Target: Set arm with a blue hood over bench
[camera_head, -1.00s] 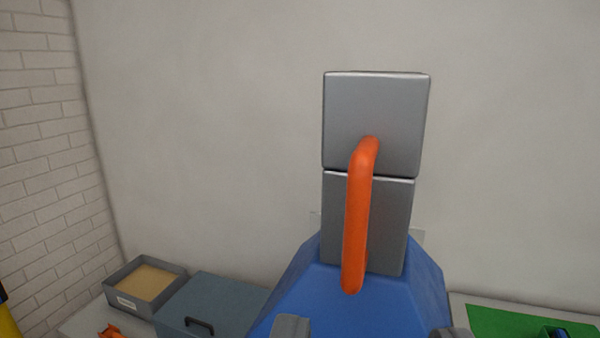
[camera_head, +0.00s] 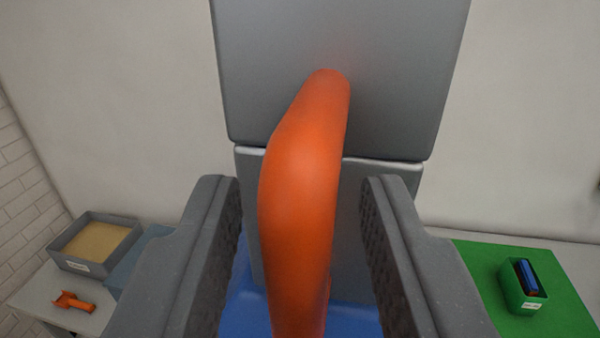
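The grey arm (camera_head: 390,80) of two block sections stands upright in front of me. Its orange handle (camera_head: 300,190) runs down the middle of the picture. The blue hood (camera_head: 350,318) shows only in part, low behind the handle and my fingers. My gripper (camera_head: 300,195) is open, with one finger on each side of the handle. A gap shows between the handle and each finger; the left gap is the narrower. The bench (camera_head: 30,298) shows at the lower left, its middle hidden by my gripper.
A grey tray with sand-coloured fill (camera_head: 78,262) and an orange tool (camera_head: 73,302) lie at the left. A blue-grey box (camera_head: 135,262) is partly hidden by my left finger. At the right, a green bin (camera_head: 517,296) stands on a green mat (camera_head: 565,315).

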